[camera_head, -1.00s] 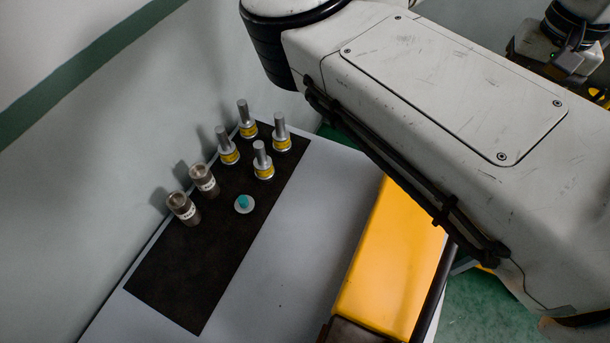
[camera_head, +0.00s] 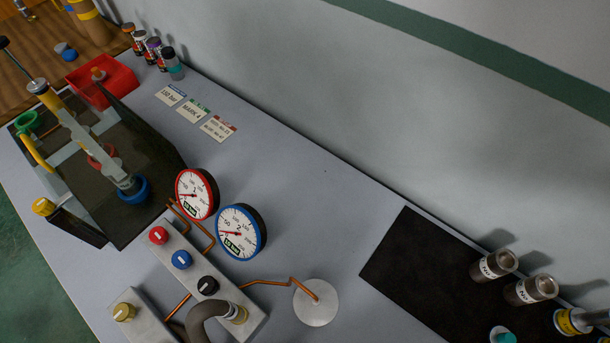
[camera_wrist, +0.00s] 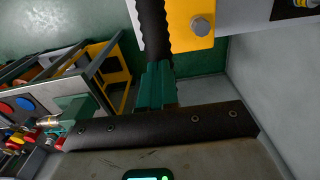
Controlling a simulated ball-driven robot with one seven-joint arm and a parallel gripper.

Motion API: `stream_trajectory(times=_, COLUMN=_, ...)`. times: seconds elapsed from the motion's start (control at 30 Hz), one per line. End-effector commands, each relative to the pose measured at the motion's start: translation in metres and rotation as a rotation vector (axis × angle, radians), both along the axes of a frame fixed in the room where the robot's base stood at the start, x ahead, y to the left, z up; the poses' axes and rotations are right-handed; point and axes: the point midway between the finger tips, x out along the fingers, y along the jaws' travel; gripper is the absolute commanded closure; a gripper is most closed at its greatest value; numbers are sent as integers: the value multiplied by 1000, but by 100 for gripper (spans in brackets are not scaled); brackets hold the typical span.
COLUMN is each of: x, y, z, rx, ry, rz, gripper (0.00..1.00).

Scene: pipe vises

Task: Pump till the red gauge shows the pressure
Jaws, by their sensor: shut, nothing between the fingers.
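The red-rimmed gauge (camera_head: 196,194) stands upright on the bench in the head view, its red needle pointing to the left, low on the dial. The blue-rimmed gauge (camera_head: 240,232) is beside it. Copper pipes run from them to a grey block (camera_head: 205,275) with red (camera_head: 158,235), blue (camera_head: 181,260) and black (camera_head: 208,285) knobs. A grey bar-like lever (camera_head: 95,145) with a yellow upper part rises over a dark plate at left. My gripper shows only in the wrist view, its teal fingers (camera_wrist: 156,88) together and empty. It is apart from the gauges.
Small printed cards (camera_head: 194,111) lie on the bench, one marked in bar. A red tray (camera_head: 103,82) and several small bottles (camera_head: 160,52) stand behind. A black mat (camera_head: 425,265) with metal fittings is at right. A grey wall borders the bench. Bare bench lies between.

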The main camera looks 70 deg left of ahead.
Motion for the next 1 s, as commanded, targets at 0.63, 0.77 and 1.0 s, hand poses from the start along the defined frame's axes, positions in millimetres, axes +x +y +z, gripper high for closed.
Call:
stream_trajectory(times=0.63, x=2, y=-5, z=-15, rx=0, ry=1, rz=-1, gripper=100)
stream_trajectory(times=0.77, x=0, y=-1, z=2, rx=1, ry=2, rz=-1, gripper=100)
stream_trajectory(times=1.0, x=-2, y=2, z=8, rx=0, ry=1, rz=0, gripper=100)
